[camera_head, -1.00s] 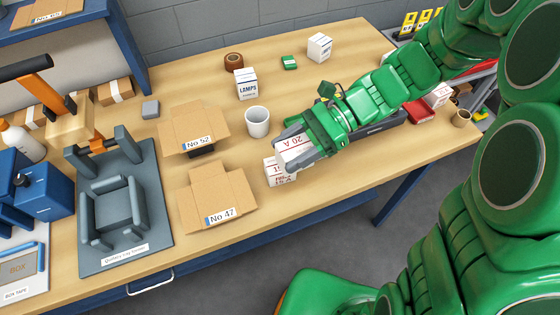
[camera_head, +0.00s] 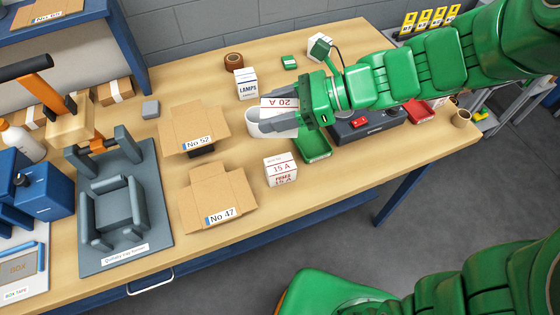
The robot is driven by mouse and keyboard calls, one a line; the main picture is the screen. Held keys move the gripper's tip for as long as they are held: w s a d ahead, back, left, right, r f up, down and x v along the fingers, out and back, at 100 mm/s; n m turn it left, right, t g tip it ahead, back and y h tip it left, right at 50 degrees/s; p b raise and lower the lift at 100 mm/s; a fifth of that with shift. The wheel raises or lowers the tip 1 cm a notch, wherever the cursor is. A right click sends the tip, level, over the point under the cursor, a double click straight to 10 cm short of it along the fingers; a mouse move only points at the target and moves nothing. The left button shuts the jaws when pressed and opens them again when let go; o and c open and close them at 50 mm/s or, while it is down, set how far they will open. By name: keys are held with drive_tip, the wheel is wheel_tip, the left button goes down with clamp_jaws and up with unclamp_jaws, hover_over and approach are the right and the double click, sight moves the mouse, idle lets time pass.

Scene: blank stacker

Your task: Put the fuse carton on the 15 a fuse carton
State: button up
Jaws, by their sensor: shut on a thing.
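The 15 A fuse carton (camera_head: 281,171), white with red print, stands upright on the bench, right of the No 47 box. The other fuse carton (camera_head: 281,103), marked 20 A, is held by my gripper (camera_head: 270,112), which is shut on it. The fingers hide part of the held carton and the mug. The top of the 15 A carton is bare.
Open cardboard boxes No 52 (camera_head: 193,125) and No 47 (camera_head: 217,196) lie to the left. The LAMPS carton (camera_head: 246,84) stands just behind my gripper. A green tray (camera_head: 315,147) and a dark device (camera_head: 366,127) lie to the right. The bench front right is clear.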

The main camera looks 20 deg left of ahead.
hover_over(277, 163)
drive_tip(key=shift+a+f, duration=0.1)
drive_tip(key=shift+f, duration=6.3)
drive_tip(key=o, duration=1.1)
drive_tip(key=shift+f, duration=0.1)
drive_tip(key=v, duration=1.2)
